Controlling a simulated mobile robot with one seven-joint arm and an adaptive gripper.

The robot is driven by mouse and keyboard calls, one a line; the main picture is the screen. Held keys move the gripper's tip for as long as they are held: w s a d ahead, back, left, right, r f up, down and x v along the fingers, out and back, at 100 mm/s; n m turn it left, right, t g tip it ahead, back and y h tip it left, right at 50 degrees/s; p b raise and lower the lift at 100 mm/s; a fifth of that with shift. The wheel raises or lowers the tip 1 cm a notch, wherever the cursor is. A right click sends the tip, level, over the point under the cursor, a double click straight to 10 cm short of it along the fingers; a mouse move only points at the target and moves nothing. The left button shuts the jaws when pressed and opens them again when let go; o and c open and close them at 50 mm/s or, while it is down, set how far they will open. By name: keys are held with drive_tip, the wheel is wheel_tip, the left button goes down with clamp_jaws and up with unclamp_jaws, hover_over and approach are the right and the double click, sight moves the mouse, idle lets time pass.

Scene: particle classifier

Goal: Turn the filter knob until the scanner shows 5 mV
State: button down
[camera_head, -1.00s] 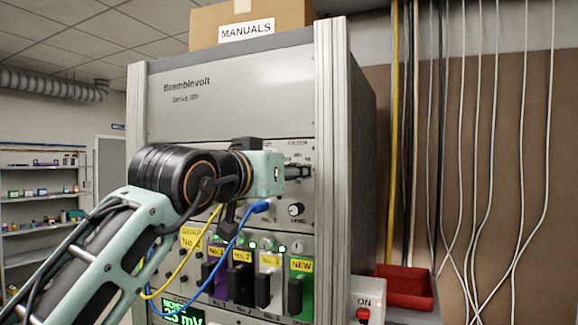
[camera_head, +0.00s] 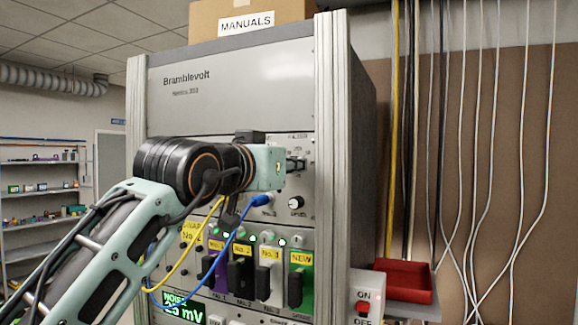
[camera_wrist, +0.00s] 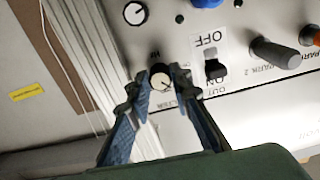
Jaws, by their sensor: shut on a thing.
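A round dark knob with a pale face (camera_wrist: 161,80) sits on the light panel in the wrist view. I take it for the filter knob; its label is mostly hidden. My gripper (camera_wrist: 158,84) has its two fingertips on either side of the knob and is shut on it. In the head view my gripper (camera_head: 296,165) reaches the panel just above the LEVEL knob (camera_head: 297,203), and the held knob is hidden there. The green display (camera_head: 185,308) is at the lower left.
A blue-plugged cable (camera_head: 262,200) and a yellow cable (camera_head: 200,235) hang below my wrist. Several labelled modules, among them the green NEW one (camera_head: 300,275), stand lower down. In the wrist view an ON/OFF switch (camera_wrist: 214,70) is right of the knob. A red tray (camera_head: 405,280) is at right.

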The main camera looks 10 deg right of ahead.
drive_tip(key=shift+f, duration=0.1)
drive_tip(key=m+b, duration=0.3)
drive_tip(key=m, duration=0.5)
drive_tip(key=shift+m, duration=0.3)
idle(0.3)
drive_tip(key=c, duration=1.7)
unclamp_jaws()
drive_tip(key=shift+c, duration=0.2)
drive_tip(key=shift+a, duration=0.1)
